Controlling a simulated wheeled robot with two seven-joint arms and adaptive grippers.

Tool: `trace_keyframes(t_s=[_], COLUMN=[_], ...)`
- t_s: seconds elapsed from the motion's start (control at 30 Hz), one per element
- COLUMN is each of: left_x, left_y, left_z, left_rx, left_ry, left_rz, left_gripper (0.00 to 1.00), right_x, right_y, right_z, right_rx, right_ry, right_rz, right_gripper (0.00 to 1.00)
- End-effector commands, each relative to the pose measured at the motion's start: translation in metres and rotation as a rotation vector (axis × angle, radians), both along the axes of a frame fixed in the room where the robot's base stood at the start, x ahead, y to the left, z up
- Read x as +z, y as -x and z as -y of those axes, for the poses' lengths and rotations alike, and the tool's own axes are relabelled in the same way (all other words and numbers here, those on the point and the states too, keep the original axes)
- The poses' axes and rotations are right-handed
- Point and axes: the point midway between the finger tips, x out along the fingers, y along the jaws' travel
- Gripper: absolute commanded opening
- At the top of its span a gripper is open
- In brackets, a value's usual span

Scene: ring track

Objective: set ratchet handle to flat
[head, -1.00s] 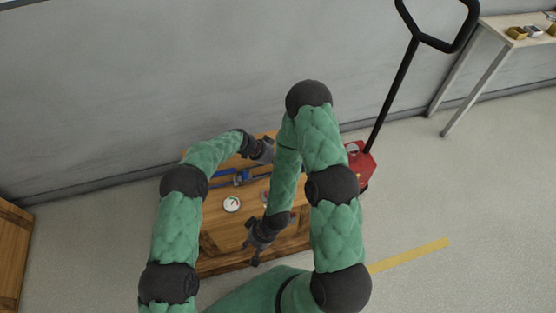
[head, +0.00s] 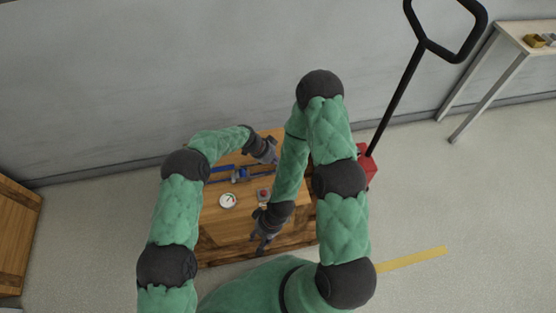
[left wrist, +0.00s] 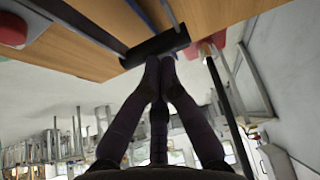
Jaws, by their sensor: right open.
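A blue strap with a blue and dark ratchet (head: 241,174) lies across the top of a wooden crate (head: 220,228). My left gripper (head: 272,157) is at the far right of the crate top, right of and beyond the ratchet body. In the left wrist view my left gripper's fingertips (left wrist: 160,60) are together, right at a black bar (left wrist: 155,48), which looks like the ratchet's handle grip. I cannot tell whether they touch it. My right gripper (head: 262,243) is open and empty, over the crate's near side. The ratchet handle's angle is hard to read.
A white round gauge (head: 228,200) and a red button (head: 263,194) are on the crate top near my right gripper. A red pallet jack with a black handle (head: 396,98) stands right of the crate. The wall (head: 150,90) is close behind.

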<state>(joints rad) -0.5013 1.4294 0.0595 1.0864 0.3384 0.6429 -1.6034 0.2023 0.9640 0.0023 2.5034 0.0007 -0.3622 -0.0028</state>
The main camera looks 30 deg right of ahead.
Motion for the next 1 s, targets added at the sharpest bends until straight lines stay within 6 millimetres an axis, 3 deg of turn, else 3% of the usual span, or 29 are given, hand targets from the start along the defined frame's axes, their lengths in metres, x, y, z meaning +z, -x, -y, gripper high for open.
trace_keyframes(t_s=[0.23, 0.7, 1.0], left_x=[0.018, 0.087, 0.103], left_y=[-0.004, -0.014, -0.017], left_z=[-0.009, -0.048, -0.058], left_rx=[0.001, 0.001, 0.001], left_ry=[0.002, 0.001, 0.0], left_rz=[0.002, 0.0, 0.0], left_gripper=[0.0, 0.0, 0.0], right_x=[0.0, 0.0, 0.0], right_y=[0.0, 0.0, 0.0], right_z=[0.0, 0.0, 0.0], right_rx=[0.0, 0.0, 0.0], right_ry=[0.0, 0.0, 0.0], right_rz=[0.001, 0.001, 0.001], right_gripper=[0.43, 0.43, 0.43])
